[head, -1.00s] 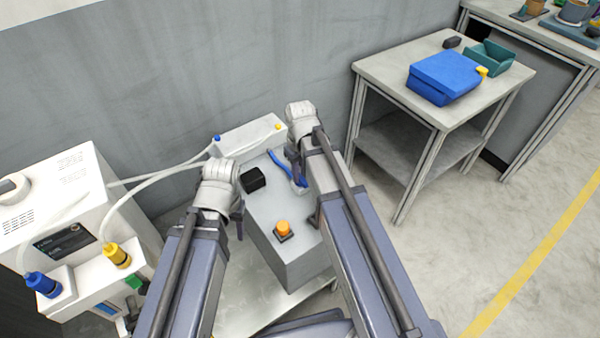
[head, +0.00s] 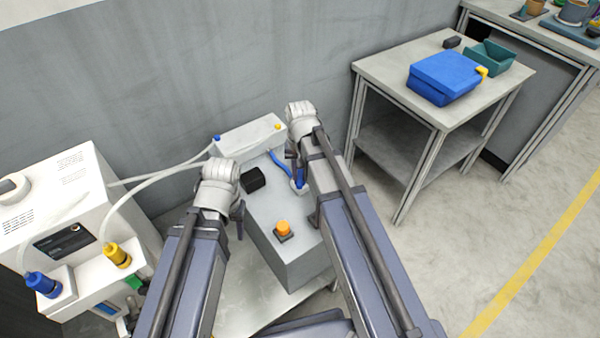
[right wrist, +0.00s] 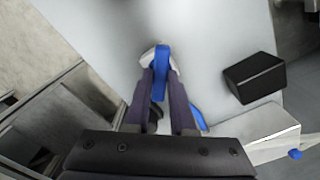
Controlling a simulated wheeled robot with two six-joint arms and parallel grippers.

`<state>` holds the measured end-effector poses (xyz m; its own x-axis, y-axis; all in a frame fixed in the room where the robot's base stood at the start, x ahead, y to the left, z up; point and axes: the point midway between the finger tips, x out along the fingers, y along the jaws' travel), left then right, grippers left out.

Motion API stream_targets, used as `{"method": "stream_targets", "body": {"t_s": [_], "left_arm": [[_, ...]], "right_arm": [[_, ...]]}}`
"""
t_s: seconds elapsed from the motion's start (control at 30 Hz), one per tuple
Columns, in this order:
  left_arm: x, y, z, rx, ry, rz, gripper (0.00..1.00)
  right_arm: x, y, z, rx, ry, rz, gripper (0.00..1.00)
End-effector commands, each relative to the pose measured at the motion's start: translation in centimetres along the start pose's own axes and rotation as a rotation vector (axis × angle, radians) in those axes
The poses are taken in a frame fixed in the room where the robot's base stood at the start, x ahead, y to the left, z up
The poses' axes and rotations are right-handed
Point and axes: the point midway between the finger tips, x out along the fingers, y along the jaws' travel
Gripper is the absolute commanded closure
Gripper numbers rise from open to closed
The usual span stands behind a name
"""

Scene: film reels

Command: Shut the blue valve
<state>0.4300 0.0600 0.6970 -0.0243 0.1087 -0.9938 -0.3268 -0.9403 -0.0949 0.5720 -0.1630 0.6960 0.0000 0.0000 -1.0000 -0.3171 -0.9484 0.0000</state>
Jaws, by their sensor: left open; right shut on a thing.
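The blue valve sits on top of the grey box. In the right wrist view its blue handle (right wrist: 162,62) stands between my right fingertips, over a pale body. A blue strip (right wrist: 198,117) shows beside the right finger; in the head view this strip (head: 278,162) runs back left across the box top. My right gripper (head: 297,174), also in the right wrist view (right wrist: 161,82), is shut on the blue handle. The handle's lower part is hidden by the fingers. My left gripper (head: 239,218) is open and empty near the box's left edge.
The grey box (head: 290,262) also carries a black block (head: 253,179), an orange button (head: 283,229) and a white unit (head: 248,138) at the back. A white machine (head: 50,205) with tubes stands left. A side table (head: 385,70) stands right.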

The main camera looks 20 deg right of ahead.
Motion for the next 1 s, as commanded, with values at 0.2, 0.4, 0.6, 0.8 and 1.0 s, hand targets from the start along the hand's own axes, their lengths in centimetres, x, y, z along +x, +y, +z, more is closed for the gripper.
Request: {"method": "stream_targets", "body": {"t_s": [0.2,0.4,0.6,0.8,1.0], "left_arm": [[0.01,0.00,0.00,0.000,0.000,0.000,0.50],[0.01,0.00,0.00,0.000,0.000,0.000,0.50],[0.01,0.00,0.00,0.000,0.000,0.000,0.50],[0.01,0.00,0.00,0.000,0.000,0.000,0.50],[0.01,0.00,0.00,0.000,0.000,0.000,0.50]], "right_arm": [[0.01,0.00,0.01,0.204,0.000,0.000,1.00],[0.01,0.00,0.01,0.393,0.000,0.000,1.00],[0.01,0.00,0.01,0.572,0.000,0.000,1.00],[0.01,0.00,0.01,0.721,0.000,0.000,1.00],[0.01,0.00,0.01,0.827,0.000,0.000,1.00]]}}
